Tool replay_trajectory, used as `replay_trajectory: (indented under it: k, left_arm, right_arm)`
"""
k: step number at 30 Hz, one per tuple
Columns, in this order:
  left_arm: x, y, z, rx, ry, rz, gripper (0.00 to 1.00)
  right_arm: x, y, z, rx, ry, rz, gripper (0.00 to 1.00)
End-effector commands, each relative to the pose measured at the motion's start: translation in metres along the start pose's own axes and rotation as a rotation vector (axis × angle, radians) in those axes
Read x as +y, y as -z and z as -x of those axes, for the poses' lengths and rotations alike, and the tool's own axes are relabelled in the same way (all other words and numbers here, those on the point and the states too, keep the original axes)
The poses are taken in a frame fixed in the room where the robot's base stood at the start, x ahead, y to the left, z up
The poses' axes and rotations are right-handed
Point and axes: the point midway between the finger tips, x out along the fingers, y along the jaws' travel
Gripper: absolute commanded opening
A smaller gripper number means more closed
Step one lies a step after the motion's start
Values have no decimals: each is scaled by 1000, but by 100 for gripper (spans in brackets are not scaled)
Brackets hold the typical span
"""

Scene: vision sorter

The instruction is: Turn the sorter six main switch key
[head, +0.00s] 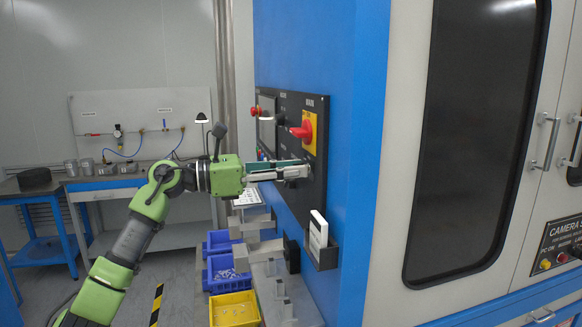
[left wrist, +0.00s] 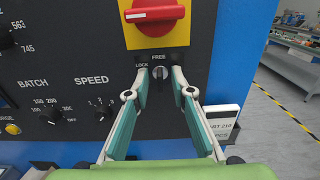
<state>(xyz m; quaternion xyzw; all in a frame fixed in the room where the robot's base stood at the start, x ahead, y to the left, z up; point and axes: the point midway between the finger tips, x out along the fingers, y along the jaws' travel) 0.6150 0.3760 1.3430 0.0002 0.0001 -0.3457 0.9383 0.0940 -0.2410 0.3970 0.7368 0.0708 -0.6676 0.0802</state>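The main switch (head: 304,131) is a red rotary handle on a yellow plate, on the dark panel of the blue machine. It also shows at the top of the left wrist view (left wrist: 155,12). Just below it in the left wrist view is a small key switch (left wrist: 160,73) marked LOCK and FREE. My left gripper (left wrist: 161,82) is open, its two fingers on either side of the key switch with a visible gap to each side. In the head view the left gripper (head: 296,171) reaches to the panel, its tips hiding the key switch. My right gripper is not in view.
A white card in a dark holder (head: 318,235) sticks out below the panel. BATCH and SPEED knobs (left wrist: 98,107) lie left of the key switch. Blue bins (head: 222,270) and a yellow bin (head: 234,309) stand below. A workbench (head: 120,180) stands at the back.

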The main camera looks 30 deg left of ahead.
Motion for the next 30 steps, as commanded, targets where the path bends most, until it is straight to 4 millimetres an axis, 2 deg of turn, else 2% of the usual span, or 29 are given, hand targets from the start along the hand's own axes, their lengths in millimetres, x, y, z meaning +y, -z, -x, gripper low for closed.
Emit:
replay_trajectory:
  k: [2, 5, 12, 20, 30]
  left_arm:
    - [0, 0, 0, 0, 0, 0, 22]
    - [0, 0, 0, 0, 0, 0, 0]
    - [0, 0, 0, 0, 0, 2, 0]
    - [0, 0, 1, 2, 0, 58, 0]
    - [1, 0, 1, 4, -2, 308, 0]
  right_arm:
    - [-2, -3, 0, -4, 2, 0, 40]
    - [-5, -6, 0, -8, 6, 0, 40]
    - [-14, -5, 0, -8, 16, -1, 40]
    - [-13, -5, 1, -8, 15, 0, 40]
    - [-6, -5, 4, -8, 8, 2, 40]
